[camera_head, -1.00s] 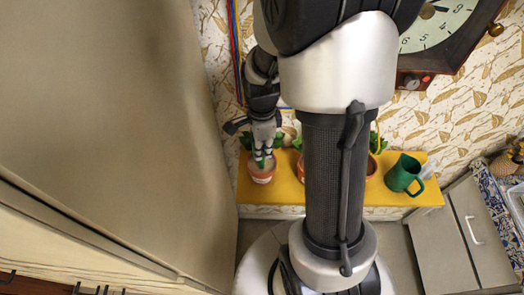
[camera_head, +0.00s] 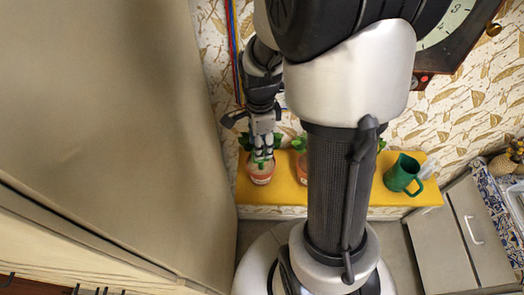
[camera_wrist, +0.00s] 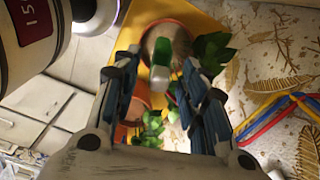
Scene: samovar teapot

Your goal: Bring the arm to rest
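My gripper (camera_head: 262,150) hangs fingers-down just above the leftmost terracotta pot (camera_head: 260,174) on the yellow shelf (camera_head: 285,181). In the wrist view, the gripper (camera_wrist: 161,80) has its two fingers spread apart. A small green and white object (camera_wrist: 160,70) shows between the fingers, in front of the pot (camera_wrist: 148,36) with its grey soil. I cannot tell whether it stands in the pot, and neither finger visibly presses on it. Green leaves (camera_wrist: 212,52) show beside the pot.
A second potted plant (camera_head: 302,168) stands right of the first, partly behind my arm. A green jug (camera_head: 403,174) stands farther right on the shelf. A large beige surface (camera_head: 110,110) fills the left side. A clock (camera_head: 455,35) hangs on the patterned wall.

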